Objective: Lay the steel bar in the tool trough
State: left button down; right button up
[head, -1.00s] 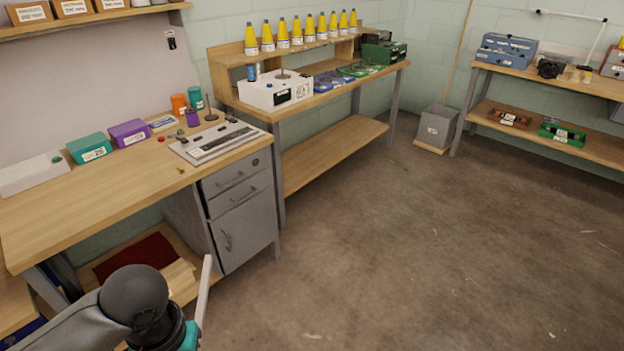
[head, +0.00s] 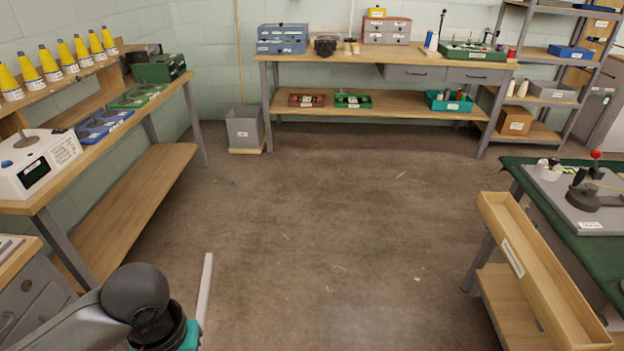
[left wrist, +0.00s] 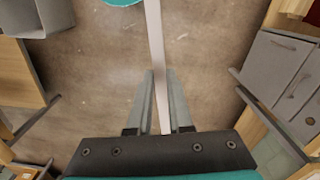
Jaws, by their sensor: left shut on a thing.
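The steel bar (head: 205,288) is a long, thin, pale strip standing up at the lower left of the head view. It also shows in the left wrist view (left wrist: 155,45), running out between the fingers of my left gripper (left wrist: 158,85), which is shut on it. In the head view the fingers are hidden behind my arm. A long, shallow wooden trough (head: 512,258) with a white label is on the near-left side of the green-topped table at the right, and looks empty. It is well apart from the bar. My right gripper is not in view.
The green-topped table (head: 600,250) carries a grey fixture with a red knob. Open floor (head: 330,220) lies in the middle. A bench with yellow cones (head: 60,62) stands left, a long bench (head: 400,65) at the back, and a grey bin (head: 245,128) between them.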

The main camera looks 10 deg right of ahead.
aim_at(528, 263)
jog(key=i+l+z, duration=0.1)
jog(key=i+z, duration=0.55)
jog(key=z, duration=0.15)
jog(key=i+j+z, duration=0.15)
jog(key=i+z, duration=0.4)
jog(key=z, duration=0.3)
jog(key=i+z, duration=0.15)
jog(key=z, duration=0.25)
jog(key=i+z, duration=0.15)
jog(key=z, duration=0.3)
jog(key=i+j+z, duration=0.15)
jog(key=z, duration=0.25)
jog(key=i+j+z, duration=0.25)
jog(key=z, duration=0.15)
jog(key=i, duration=0.1)
